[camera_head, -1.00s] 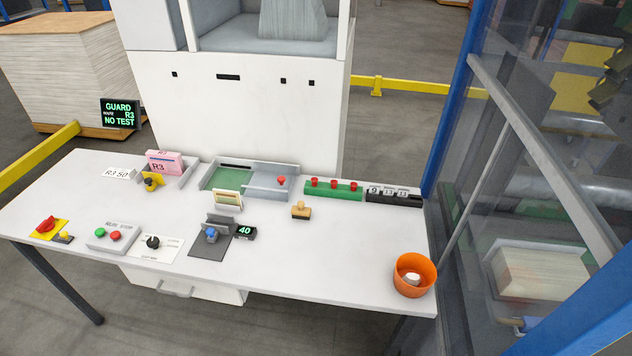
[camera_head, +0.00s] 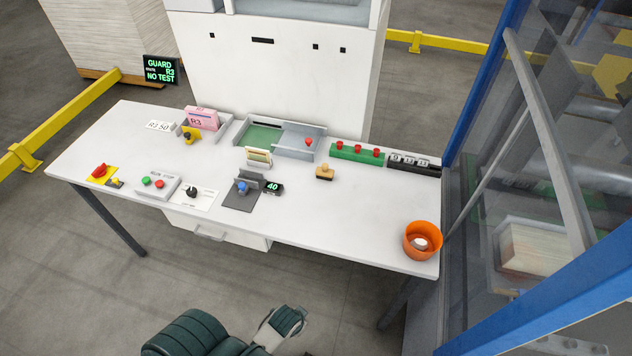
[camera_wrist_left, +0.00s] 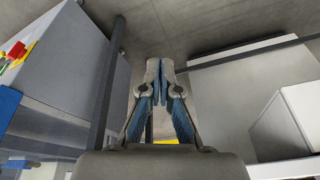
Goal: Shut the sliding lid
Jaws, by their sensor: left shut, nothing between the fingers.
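The sliding lid (camera_head: 300,141) is a grey panel with a red knob (camera_head: 309,141) near its right end. It covers the right part of a shallow box, and the green floor (camera_head: 262,137) shows uncovered at the left. My left gripper (camera_head: 298,314) is low in front of the table, well apart from the lid. In the left wrist view my left gripper (camera_wrist_left: 160,82) has its fingertips together with nothing between them. The lid cannot be made out there. My right gripper is not in view.
A card holder (camera_head: 258,156) stands just in front of the box. A wooden stamp (camera_head: 325,172) and a green strip with red knobs (camera_head: 356,152) lie to its right. An orange cup (camera_head: 422,240) stands at the table's right front corner. A blue-framed clear guard (camera_head: 500,90) rises at right.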

